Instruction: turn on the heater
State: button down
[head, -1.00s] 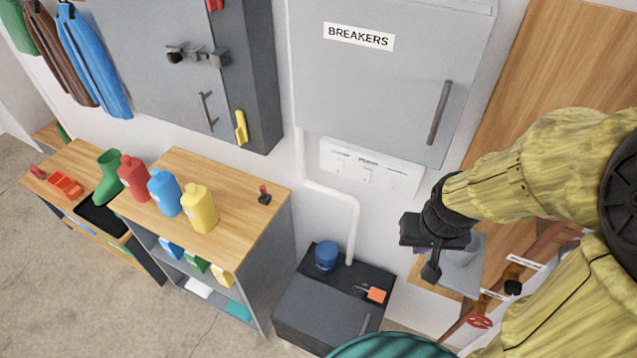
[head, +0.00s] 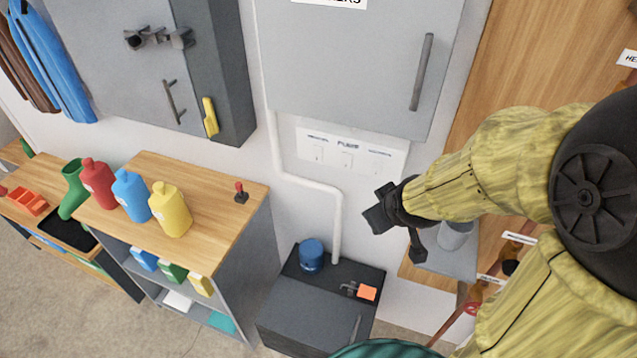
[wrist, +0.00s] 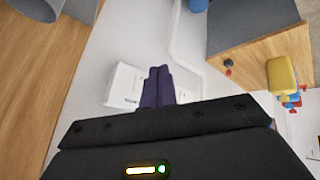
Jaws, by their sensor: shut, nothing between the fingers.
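A white switch panel (head: 350,152) is on the wall below the grey breaker box. It has several small labelled switches; the lettering is too small to read surely, and I cannot tell which is the heater's. The panel also shows in the wrist view (wrist: 122,86), partly hidden behind my fingers. My gripper (head: 378,212) is in front of the wall, below and right of the panel in the head view. In the wrist view its dark purple fingers (wrist: 158,86) are together and empty, overlapping the panel's edge. I cannot tell whether they touch it.
The grey breaker box (head: 355,60) has a vertical handle. A white pipe (head: 337,215) runs below the panel to a dark cabinet (head: 300,310). A wooden counter (head: 220,190) with bottles stands left. A wooden board on the right bears a partly cut label (head: 628,58) starting "HE".

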jog(key=w+a+f+n+t+y+b, duration=0.2)
jog(key=w+a+n+t+y+b, duration=0.1)
jog(key=n+b, duration=0.5)
jog(key=w+a+f+n+t+y+b, duration=0.3)
jog(key=a+n+t+b, duration=0.2)
jog(key=b, duration=0.5)
jog(key=a+n, duration=0.2)
jog(key=shift+w+a+n+y, duration=0.3)
jog(key=shift+a+n, duration=0.05)
jog(key=shift+n, duration=0.05)
jog(key=shift+w, duration=0.1)
jog(key=p, duration=1.3)
send_near(313, 159)
jog(key=a+r+x, duration=0.1)
jog(key=x, duration=0.4)
jog(key=shift+w+d+f, duration=0.3)
jog(key=shift+w+f, duration=0.1)
jog(key=shift+f, duration=0.1)
